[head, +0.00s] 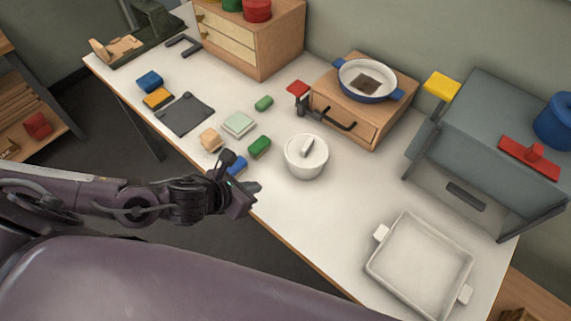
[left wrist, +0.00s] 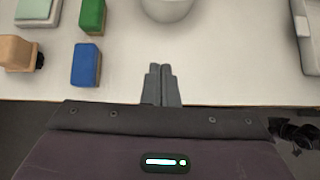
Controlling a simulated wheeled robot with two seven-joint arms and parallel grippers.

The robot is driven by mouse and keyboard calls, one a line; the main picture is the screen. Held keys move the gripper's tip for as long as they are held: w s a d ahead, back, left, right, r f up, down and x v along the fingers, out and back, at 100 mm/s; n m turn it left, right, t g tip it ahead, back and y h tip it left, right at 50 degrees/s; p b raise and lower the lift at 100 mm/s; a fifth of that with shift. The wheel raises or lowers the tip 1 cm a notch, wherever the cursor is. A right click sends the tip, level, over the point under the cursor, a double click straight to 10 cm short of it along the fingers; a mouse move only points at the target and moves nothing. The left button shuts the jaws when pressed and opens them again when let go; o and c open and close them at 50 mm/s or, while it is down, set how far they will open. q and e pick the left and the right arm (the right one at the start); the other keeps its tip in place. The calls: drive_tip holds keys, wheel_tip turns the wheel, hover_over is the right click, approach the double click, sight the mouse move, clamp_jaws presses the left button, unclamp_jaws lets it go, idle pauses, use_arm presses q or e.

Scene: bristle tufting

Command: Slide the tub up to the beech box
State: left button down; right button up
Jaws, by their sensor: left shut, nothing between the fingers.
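The white round tub (head: 306,163) stands on the table with a grey-white bar-shaped piece in its top. Its lower side also shows at the top of the left wrist view (left wrist: 168,9). A light wooden box (head: 345,124) with one drawer and a dark handle stands behind and to the right of the tub, with a clear gap between them. My left gripper (head: 254,194) is shut and empty at the table's front edge, in front and to the left of the tub, not touching it. In the left wrist view its fingertips (left wrist: 159,68) are together. My right gripper is not in view.
A blue block (head: 237,164), a green block (head: 259,147) and a wooden block (head: 211,139) lie left of the tub. A blue pan (head: 367,81) sits on the one-drawer box. A white tray (head: 420,265) lies front right. A larger drawer chest (head: 250,40) stands at the back.

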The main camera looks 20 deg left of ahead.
sight(291, 165)
use_arm(q)
drive_tip(key=p+x, duration=0.1)
drive_tip(key=x, duration=0.8)
drive_tip(key=shift+w+d+p, duration=0.15)
drive_tip(key=shift+d+p, duration=0.05)
drive_tip(key=shift+p, duration=0.15)
drive_tip(key=w, duration=0.1)
drive_tip(key=w+d+p, duration=0.1)
drive_tip(key=w, duration=0.1)
drive_tip(key=shift+w+d+p, duration=0.15)
drive_tip(key=shift+w+p, duration=0.05)
drive_tip(key=shift+p, duration=0.1)
drive_tip(key=shift+w, duration=0.1)
drive_tip(key=w, duration=0.1)
drive_tip(key=w+d+b, duration=0.1)
drive_tip(key=w+b, duration=0.1)
drive_tip(key=w, duration=0.1)
drive_tip(key=shift+d+f, duration=0.15)
drive_tip(key=shift+d, duration=0.2)
drive_tip(key=shift+w+d, duration=0.1)
drive_tip(key=shift+w, duration=0.15)
drive_tip(key=shift+s, duration=0.15)
